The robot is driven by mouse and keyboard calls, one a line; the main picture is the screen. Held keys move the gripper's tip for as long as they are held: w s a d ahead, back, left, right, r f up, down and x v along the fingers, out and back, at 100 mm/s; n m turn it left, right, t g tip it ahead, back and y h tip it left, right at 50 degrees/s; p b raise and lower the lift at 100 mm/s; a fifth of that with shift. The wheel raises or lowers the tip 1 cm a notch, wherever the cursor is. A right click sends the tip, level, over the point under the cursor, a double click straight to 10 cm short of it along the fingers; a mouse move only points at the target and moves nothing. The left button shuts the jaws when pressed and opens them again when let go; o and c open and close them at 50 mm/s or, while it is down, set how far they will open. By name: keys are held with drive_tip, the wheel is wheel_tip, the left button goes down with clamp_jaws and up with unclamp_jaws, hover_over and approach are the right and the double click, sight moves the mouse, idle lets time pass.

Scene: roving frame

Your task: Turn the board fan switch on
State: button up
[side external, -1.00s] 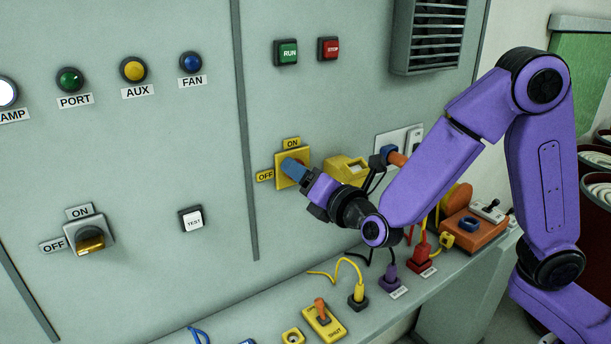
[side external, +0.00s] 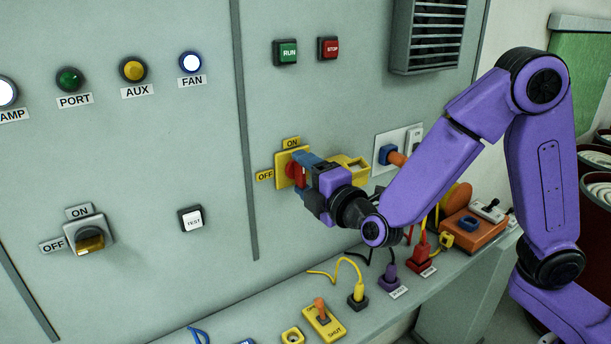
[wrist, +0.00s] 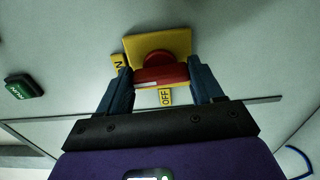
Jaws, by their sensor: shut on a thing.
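The board fan switch is a yellow square plate (side external: 280,165) with a red knob (side external: 292,171), with an ON label (side external: 291,143) above and an OFF label (side external: 265,175) at its left. My gripper (side external: 300,169) is at the switch, its blue fingers on either side of the knob. In the wrist view, the gripper (wrist: 161,82) is shut on the red knob (wrist: 160,72), one finger at each end of its bar. The FAN lamp (side external: 190,62) glows white. Part of the knob is hidden by the fingers in the side view.
A grey switch with its own ON and OFF labels (side external: 88,236) is at the lower left, beside a TEST button (side external: 191,218). RUN (side external: 286,52) and STOP (side external: 328,48) buttons sit above. A ledge (side external: 250,310) with plugs and cables runs below. A yellow holder (side external: 354,168) is close behind my gripper.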

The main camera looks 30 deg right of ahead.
drive_tip(key=shift+m, duration=0.4)
drive_tip(key=o, duration=1)
drive_tip(key=shift+o, duration=0.2)
drive_tip(key=s, duration=1.7)
drive_tip(key=shift+s, duration=0.25)
drive_tip(key=shift+d, duration=0.1)
drive_tip(key=s+d+f+m+g+h, duration=0.25)
drive_tip(key=d+g, duration=0.25)
drive_tip(key=d, duration=0.3)
drive_tip(key=s+d+f+m+g+h, duration=0.1)
drive_tip(key=s+d+f+g+h, duration=0.1)
drive_tip(key=d+f+g+h, duration=0.4)
drive_tip(key=s+m+g+y, duration=0.1)
drive_tip(key=s+g+y, duration=0.5)
drive_tip(key=s+y, duration=0.3)
drive_tip(key=s, duration=0.2)
drive_tip(key=shift+s+a+f+m+g, duration=0.15)
drive_tip(key=shift+s+a+m+g, duration=0.15)
drive_tip(key=shift+a+m+g, duration=0.1)
